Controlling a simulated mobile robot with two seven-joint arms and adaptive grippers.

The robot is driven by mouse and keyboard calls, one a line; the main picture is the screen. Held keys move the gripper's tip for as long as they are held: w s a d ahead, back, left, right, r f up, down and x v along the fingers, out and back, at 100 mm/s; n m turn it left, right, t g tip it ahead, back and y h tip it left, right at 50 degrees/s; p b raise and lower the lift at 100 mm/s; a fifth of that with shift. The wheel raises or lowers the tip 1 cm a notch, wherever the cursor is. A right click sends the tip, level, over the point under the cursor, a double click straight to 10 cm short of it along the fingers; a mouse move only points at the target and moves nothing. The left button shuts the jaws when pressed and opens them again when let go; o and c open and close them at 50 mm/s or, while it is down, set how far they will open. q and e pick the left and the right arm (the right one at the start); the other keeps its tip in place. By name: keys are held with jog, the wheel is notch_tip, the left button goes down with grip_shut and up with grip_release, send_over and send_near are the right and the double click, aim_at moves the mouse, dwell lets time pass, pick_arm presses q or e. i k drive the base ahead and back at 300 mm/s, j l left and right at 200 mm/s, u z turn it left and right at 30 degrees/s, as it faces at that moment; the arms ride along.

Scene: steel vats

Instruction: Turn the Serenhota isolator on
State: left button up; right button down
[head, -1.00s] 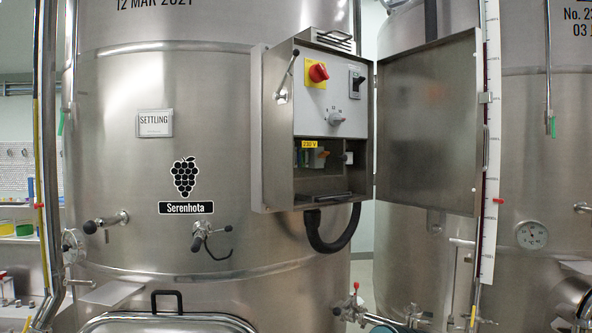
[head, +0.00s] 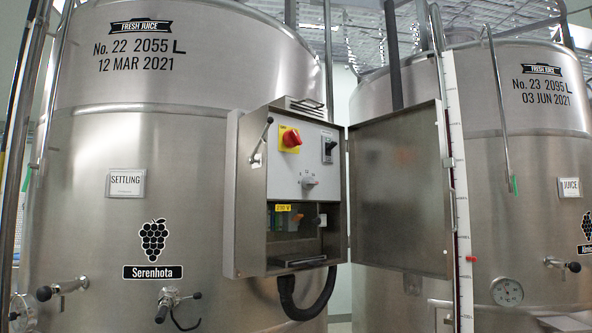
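The Serenhota tank (head: 90,180) is a large steel vat on the left with a grape label (head: 153,249) and a "SETTLING" card. A steel control box (head: 245,190) is in front of its right side, with its door (head: 400,190) swung open to the right. Inside, a red rotary isolator knob (head: 291,138) sits on a yellow plate at the panel's upper left. The knob's exact setting is too small to tell. Neither gripper is in view.
A second tank (head: 520,190) with a "JUICE" card stands at the right. A sight gauge (head: 459,220) runs upright beside the open door. Taps (head: 172,300) jut from the left tank's lower front. A black cable (head: 300,305) hangs under the box.

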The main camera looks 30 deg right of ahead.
aim_at(291, 138)
jog(key=i+l, duration=0.1)
jog(key=l, duration=0.75)
jog(key=i+l, duration=0.1)
jog(key=l, duration=0.8)
jog(key=u, duration=0.05)
